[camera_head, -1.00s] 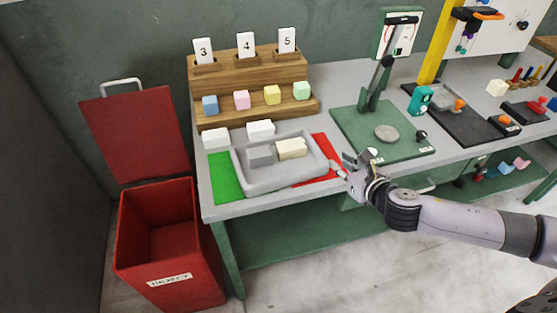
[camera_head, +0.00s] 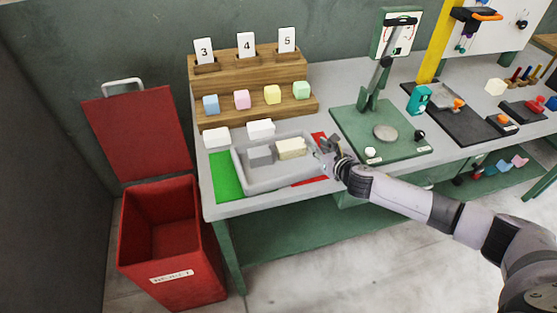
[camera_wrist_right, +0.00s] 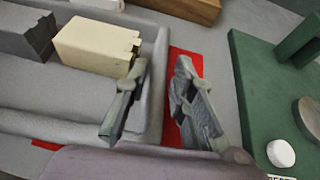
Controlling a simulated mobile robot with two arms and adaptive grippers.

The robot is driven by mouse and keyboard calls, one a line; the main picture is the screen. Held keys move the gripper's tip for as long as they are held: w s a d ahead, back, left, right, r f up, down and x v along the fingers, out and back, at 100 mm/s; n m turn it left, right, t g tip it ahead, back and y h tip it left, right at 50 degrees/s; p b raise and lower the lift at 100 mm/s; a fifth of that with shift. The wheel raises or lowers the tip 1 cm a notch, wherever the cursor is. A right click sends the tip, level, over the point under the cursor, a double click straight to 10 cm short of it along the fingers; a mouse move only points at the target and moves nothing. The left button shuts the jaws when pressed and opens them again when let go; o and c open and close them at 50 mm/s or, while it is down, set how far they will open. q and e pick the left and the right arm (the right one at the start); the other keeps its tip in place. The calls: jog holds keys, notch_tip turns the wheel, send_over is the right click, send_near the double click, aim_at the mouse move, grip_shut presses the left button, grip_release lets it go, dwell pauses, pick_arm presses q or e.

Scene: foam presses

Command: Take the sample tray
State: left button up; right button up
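The sample tray (camera_head: 272,186) is a shallow grey tray on the bench, lying across a green mat area (camera_head: 225,178) and a red one. It holds a dark grey block (camera_head: 260,154) and a cream block (camera_head: 291,147). My right gripper (camera_head: 322,150) is at the tray's right end and hides part of it. In the right wrist view its fingers (camera_wrist_right: 160,75) are apart, one over the inner side of the tray's right wall (camera_wrist_right: 157,108) and one outside over the red area (camera_wrist_right: 175,130). Contact cannot be told. My left gripper is not in view.
Two white blocks (camera_head: 217,137) lie behind the tray. A wooden stand (camera_head: 248,66) with numbered cards and coloured cubes is farther back. A green press (camera_head: 375,130) stands right of the tray. A red open bin (camera_head: 170,225) is left of the bench.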

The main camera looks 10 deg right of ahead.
aim_at(316, 146)
jog(key=shift+x, duration=1.75)
jog(key=shift+f, duration=0.1)
jog(key=shift+c, duration=0.5)
grip_shut()
